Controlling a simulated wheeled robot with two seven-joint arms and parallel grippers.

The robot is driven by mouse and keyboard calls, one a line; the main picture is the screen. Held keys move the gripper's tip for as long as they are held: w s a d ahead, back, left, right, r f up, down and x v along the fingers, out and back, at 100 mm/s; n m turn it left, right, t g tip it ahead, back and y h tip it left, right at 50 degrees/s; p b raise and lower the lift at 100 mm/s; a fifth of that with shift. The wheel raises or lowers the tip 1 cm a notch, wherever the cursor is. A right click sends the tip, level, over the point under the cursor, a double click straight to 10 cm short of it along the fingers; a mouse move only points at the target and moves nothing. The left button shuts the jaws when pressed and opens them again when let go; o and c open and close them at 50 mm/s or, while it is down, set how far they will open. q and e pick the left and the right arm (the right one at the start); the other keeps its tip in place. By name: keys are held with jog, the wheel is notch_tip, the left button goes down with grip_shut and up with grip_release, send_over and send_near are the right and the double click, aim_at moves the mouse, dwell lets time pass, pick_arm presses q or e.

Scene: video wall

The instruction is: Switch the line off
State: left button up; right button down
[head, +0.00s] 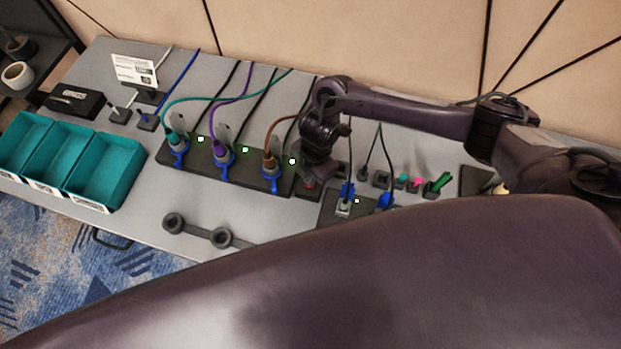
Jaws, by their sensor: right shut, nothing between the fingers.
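A dark panel (243,177) on the grey table holds three sockets, each with a blue latch and a plugged-in cable: teal (175,141), purple (220,152) and brown (269,161). A small green-white light glows beside each one. Right of the panel, a small dark box carries a red part (309,184), mostly hidden by my right gripper (313,175). That gripper points down over the red part and is shut and empty; I cannot tell whether it touches it. My left gripper is out of view.
A second dark panel (332,208) with blue latches and a lit light stands close right of the gripper. Small coloured plugs (415,183) lie beyond it. Teal bins (108,172), a sign (135,70) and a black box (74,103) are at left.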

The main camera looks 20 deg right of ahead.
jog(key=shift+f+b, duration=0.55)
jog(key=shift+f, duration=0.2)
jog(key=shift+r, duration=0.1)
notch_tip(320, 180, up, 7)
jog(key=p, duration=0.7)
dwell(0.7)
